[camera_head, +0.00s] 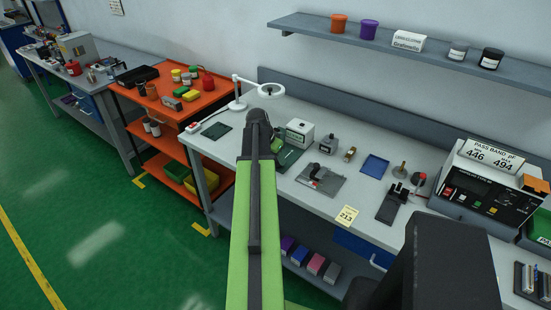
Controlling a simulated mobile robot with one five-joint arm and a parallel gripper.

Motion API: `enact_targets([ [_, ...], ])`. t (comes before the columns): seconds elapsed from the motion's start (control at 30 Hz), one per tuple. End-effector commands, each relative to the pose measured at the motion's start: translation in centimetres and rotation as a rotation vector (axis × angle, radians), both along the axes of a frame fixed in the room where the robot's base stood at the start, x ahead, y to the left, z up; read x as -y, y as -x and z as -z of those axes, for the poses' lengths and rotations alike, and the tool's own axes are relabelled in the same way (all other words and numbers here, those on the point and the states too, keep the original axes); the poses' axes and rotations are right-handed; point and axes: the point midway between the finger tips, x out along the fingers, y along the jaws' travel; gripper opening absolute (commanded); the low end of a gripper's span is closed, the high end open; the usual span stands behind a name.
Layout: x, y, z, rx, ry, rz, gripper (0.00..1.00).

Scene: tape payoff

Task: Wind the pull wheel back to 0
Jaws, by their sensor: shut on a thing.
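My green and black arm reaches from the bottom of the view over the grey workbench (262,182). My gripper (277,146) is at its far end, low over the bench and mostly hidden by my own arm. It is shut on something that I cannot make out. A small pale box with a dark green top (299,132) stands just right of it. A dark green plate (290,157) lies partly hidden beside it. I cannot pick out the pull wheel or read its mark; my arm may hide it.
A white ring lamp (271,90) stands close behind my arm's end. A tester (487,190) stands far right. An orange cart (166,107) is left.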

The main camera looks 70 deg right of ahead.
Motion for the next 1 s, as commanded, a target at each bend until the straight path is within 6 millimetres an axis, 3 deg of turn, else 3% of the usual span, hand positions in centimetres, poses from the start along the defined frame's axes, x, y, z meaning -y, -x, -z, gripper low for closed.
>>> enact_targets([
  [0.27, 0.33, 0.01, -0.04, 0.002, 0.007, -0.118, 0.04],
  [1.0, 0.53, 0.33, -0.07, 0.003, 0.009, -0.706, 0.04],
])
